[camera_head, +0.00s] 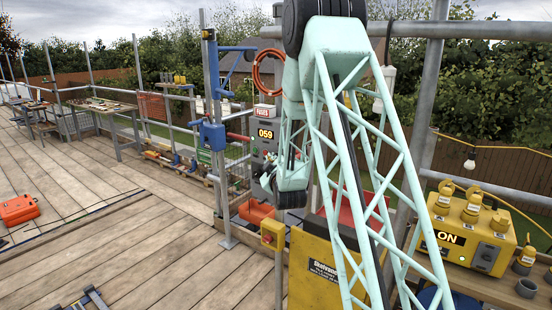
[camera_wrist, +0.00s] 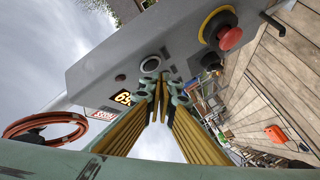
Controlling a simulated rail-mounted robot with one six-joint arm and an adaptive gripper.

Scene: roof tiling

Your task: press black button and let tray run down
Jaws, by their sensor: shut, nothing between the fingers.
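A grey control box (camera_wrist: 190,50) fills the upper part of the wrist view. On its face are a round dark button in a pale ring (camera_wrist: 151,65), a red mushroom button on a yellow collar (camera_wrist: 230,38) and a lit display (camera_wrist: 124,97). My gripper (camera_wrist: 159,86) is shut and empty, its fingertips just below the dark button in the picture; I cannot tell whether they touch. In the head view the box shows its display reading 059 (camera_head: 265,134), and my arm partly covers it. I cannot clearly make out the tray.
A blue-fitted mast (camera_head: 213,135) stands left of the box. A yellow cabinet (camera_head: 320,265) and a small yellow box on a post (camera_head: 272,234) are near my arm. A yellow power unit (camera_head: 465,240) reads ON at right. An orange hose coil (camera_wrist: 42,124) hangs beside the box. Deck at left is mostly clear.

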